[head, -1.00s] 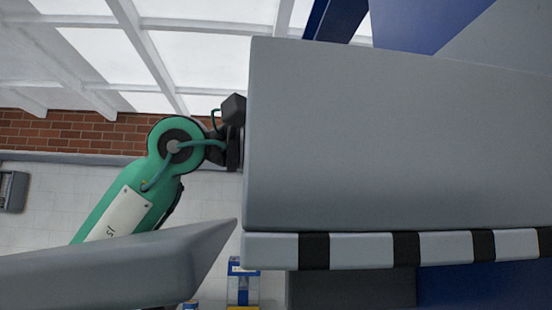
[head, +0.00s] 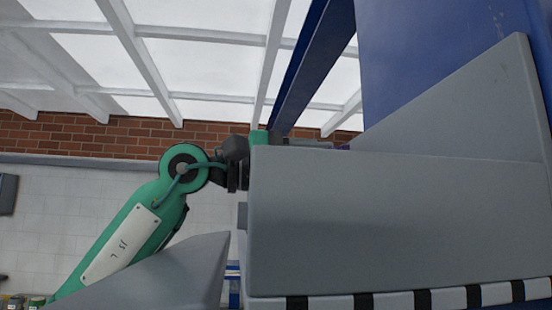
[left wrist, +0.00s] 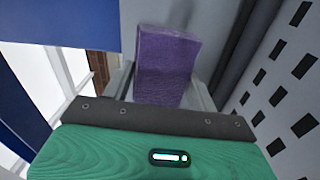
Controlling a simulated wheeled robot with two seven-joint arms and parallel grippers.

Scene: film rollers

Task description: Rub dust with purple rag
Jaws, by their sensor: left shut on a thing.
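A purple rag (left wrist: 167,65), block-shaped in the picture, is held in my left gripper (left wrist: 165,88) in the left wrist view. The fingers are shut on its two sides, and its far end sticks out toward a grey surface. In the head view my left arm comes in from the left. Its green and dark wrist parts show just above the top edge of a grey panel (head: 380,225), which hides most of the hand and the rag. I cannot make out dust for certain; only faint specks show on the blue panel (head: 440,60). My right gripper is in neither view.
The large grey panel fills the lower right of the head view, with a black-and-white striped edge (head: 390,302) below. A slanted grey plate (head: 475,115) rises behind it. A blue beam (head: 312,65) runs diagonally. In the left wrist view a slotted white panel (left wrist: 275,95) stands at right.

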